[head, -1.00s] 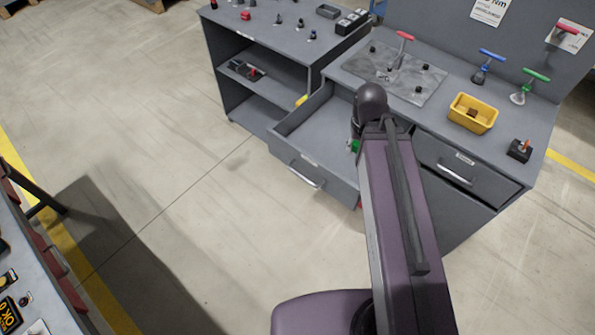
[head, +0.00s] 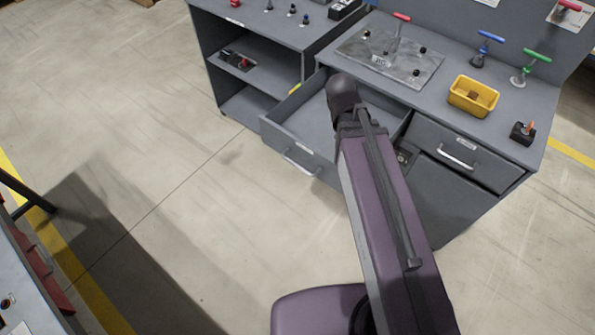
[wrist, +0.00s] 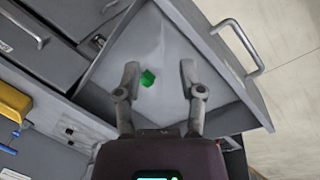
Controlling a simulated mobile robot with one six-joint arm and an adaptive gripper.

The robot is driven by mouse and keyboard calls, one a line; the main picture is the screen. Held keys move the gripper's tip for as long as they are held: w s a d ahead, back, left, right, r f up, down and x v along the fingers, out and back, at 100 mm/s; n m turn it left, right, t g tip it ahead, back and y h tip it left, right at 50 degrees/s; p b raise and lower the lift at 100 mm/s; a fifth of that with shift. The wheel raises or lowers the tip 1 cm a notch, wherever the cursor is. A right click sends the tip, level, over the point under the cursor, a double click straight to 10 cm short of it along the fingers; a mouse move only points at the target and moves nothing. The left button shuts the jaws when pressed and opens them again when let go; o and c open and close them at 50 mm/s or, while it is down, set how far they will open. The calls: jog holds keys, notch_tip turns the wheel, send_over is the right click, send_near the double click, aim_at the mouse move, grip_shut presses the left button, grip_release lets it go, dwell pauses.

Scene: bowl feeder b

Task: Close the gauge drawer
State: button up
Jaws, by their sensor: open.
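The open drawer (head: 278,136) sticks out of the grey bench in the head view, with its bar handle (head: 300,164) on the front. I take it for the gauge drawer; its label is too small to read. In the wrist view the drawer (wrist: 215,58) lies beneath my gripper, its handle (wrist: 242,46) at upper right. My gripper (wrist: 159,72) is open, with its fingers apart over the drawer's inside. A small green thing (wrist: 148,78) shows between the fingers; I cannot tell how high it sits. In the head view my arm hides the gripper and part of the drawer.
A shut drawer (head: 480,160) sits right of the open one. The benchtop holds a metal plate (head: 428,72), a yellow bin (head: 473,97) and T-handled tools. An open shelf unit (head: 255,75) stands left. The floor before the drawer is clear.

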jog(key=a+f+h+b, duration=0.1)
jog(key=f+b, duration=0.1)
jog(key=a+f+n+h+b, duration=0.1)
jog(key=a+f+b, duration=0.1)
jog(key=f+b, duration=0.1)
jog(key=w+a+f+n+h+b, duration=0.1)
jog(key=a+f+b, duration=0.1)
jog(key=b, duration=0.1)
jog(key=shift+a+f+t+h, duration=0.2)
jog(key=shift+t+h, duration=0.1)
jog(key=shift+h, duration=0.1)
jog(key=n+t+h+b, duration=0.2)
jog(key=h+b, duration=0.1)
jog(key=b, duration=0.5)
send_over(297, 165)
jog(key=s+d, duration=0.2)
jog(key=d, duration=0.1)
notch_tip(297, 165, down, 4)
jog(key=shift+s+a+f, duration=0.1)
jog(key=shift+a, duration=0.05)
jog(key=s+a+f+t+h+b, duration=0.2)
jog(key=a+b, duration=0.4)
jog(key=a, duration=0.1)
jog(key=s+a+f+n+t+h+b, duration=0.1)
jog(key=s+a+f+t+h+b, duration=0.1)
jog(key=a+b, duration=0.5)
jog(key=shift+a+f+t+h, duration=0.15)
jog(key=shift+a+t+h, duration=0.2)
jog(key=shift+t, duration=0.25)
